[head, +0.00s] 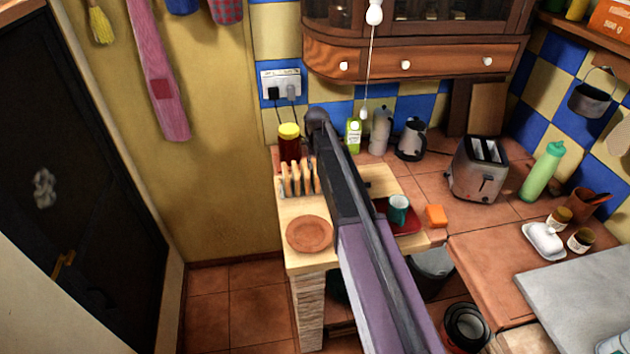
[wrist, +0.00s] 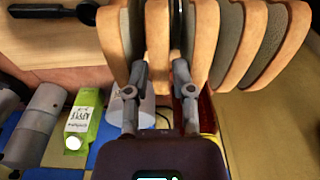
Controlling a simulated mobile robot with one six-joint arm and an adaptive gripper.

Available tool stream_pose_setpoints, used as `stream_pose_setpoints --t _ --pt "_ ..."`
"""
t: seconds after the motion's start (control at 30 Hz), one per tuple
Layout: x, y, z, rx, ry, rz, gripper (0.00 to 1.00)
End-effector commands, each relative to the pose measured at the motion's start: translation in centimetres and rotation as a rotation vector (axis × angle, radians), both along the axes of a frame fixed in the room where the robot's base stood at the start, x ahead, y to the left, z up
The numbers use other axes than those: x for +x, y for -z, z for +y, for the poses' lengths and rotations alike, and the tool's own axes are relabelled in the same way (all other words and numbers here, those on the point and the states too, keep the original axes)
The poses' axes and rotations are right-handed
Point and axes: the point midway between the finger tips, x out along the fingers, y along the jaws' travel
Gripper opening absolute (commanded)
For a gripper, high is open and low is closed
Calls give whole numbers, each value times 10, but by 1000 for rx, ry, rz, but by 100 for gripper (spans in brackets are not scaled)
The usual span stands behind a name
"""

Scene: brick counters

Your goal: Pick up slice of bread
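Several upright slices of bread (head: 297,178) stand side by side on the wooden counter, and their brown crusts fill the top of the wrist view. My gripper (wrist: 160,78) is at the slices, with one finger on each side of a middle slice (wrist: 157,38). The fingers are close to that slice, but I cannot tell whether both press on it. Other slices stand to the left (wrist: 115,40) and to the right (wrist: 204,40). In the head view my arm hides the gripper.
A jar with a yellow lid (head: 289,144) stands behind the bread. A round brown plate (head: 310,234) lies in front. A green carton (head: 353,136), a green mug (head: 399,207) on a red tray and a toaster (head: 478,168) are to the right.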

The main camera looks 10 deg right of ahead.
Motion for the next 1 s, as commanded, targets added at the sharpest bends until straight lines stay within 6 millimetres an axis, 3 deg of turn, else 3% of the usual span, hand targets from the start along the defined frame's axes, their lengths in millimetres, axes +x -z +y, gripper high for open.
stream_pose_setpoints --t 0.73,0.83,1.0 --pt "1 5 1 0 -1 0 32" --pt "1 5 1 0 -1 0 2" --pt "1 5 1 0 -1 0 0"
